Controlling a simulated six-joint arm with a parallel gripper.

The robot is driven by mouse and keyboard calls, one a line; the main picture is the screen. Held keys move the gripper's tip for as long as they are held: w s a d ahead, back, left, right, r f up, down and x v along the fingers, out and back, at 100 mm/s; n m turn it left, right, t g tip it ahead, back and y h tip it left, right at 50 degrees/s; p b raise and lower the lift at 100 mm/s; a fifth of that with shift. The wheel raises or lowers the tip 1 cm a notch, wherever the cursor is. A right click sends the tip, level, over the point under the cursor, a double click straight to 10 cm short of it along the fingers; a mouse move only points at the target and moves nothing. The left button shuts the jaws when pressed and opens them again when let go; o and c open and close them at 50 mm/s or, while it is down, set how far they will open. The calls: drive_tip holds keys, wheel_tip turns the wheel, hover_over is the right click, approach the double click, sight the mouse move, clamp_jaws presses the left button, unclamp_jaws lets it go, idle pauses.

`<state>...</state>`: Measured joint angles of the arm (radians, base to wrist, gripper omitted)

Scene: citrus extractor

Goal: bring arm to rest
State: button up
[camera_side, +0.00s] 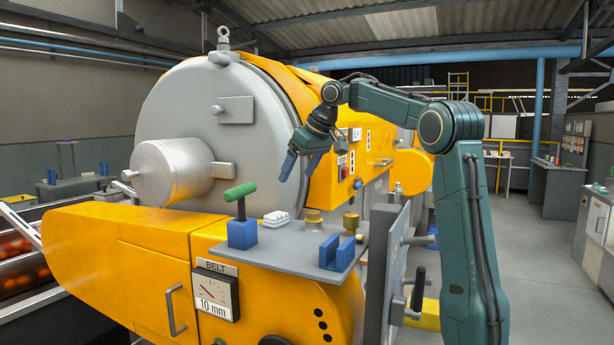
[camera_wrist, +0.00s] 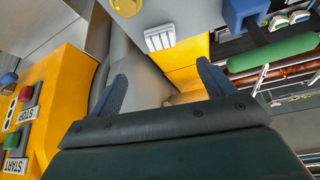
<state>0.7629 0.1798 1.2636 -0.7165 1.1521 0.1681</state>
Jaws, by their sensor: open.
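My gripper (camera_side: 301,166) is in the air in front of the grey drum of the orange machine, above the grey shelf (camera_side: 283,262). Its two blue fingers are spread apart with nothing between them. In the wrist view the open fingers of my gripper (camera_wrist: 160,90) show at left and right, with grey and orange machine surfaces beyond. My arm is raised and bent over from the right side. The gripper appears apart from everything around it.
The shelf carries a green-handled lever on a blue block (camera_side: 242,220), a white ribbed block (camera_side: 276,218), brass knobs (camera_side: 351,221) and a blue slotted holder (camera_side: 337,252). START and STOP buttons (camera_wrist: 25,95) are on the orange panel. Open floor lies at the right.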

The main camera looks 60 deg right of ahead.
drive_tip(key=shift+a, duration=0.1)
idle(0.5)
drive_tip(key=s+a+f+n+g+y, duration=0.1)
drive_tip(key=s+a+f+g, duration=0.15)
drive_tip(key=s+a, duration=0.75)
drive_tip(key=s+a+f+n+g, duration=0.15)
drive_tip(key=s+a+f, duration=0.25)
drive_tip(key=s+a, duration=0.6)
drive_tip(key=s+a+f+t, duration=0.2)
drive_tip(key=a+f, duration=0.3)
drive_tip(key=f, duration=0.5)
drive_tip(key=shift+s+a+t, duration=0.3)
drive_tip(key=shift+t, duration=0.6)
